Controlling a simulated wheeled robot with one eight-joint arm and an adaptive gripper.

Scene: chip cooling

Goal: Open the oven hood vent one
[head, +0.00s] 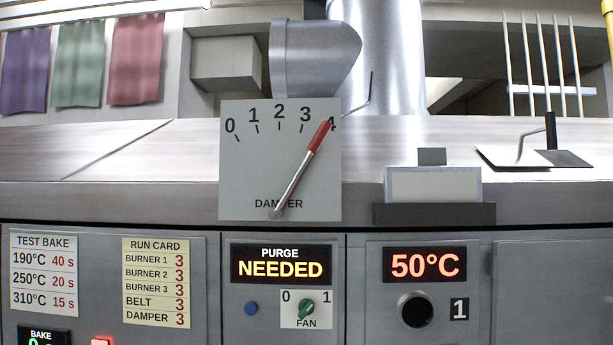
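The damper plate (235,175), a grey panel marked 0 to 4 and labelled DAMPER, stands upright in the middle of the head view. Its lever (302,165) has a silver shaft and a red tip, and it tilts up to the right with the tip at the 4, partly covering that number. Nothing in view is labelled as a hood vent. A silver duct (385,60) rises behind the plate. My gripper is not in view.
Below the plate, a display (281,264) reads PURGE NEEDED, with a green FAN knob (306,308) and a blue button (251,308). A display (424,264) reads 50°C above a dark round knob (415,310) marked 1. A RUN CARD (156,282) lists DAMPER 3.

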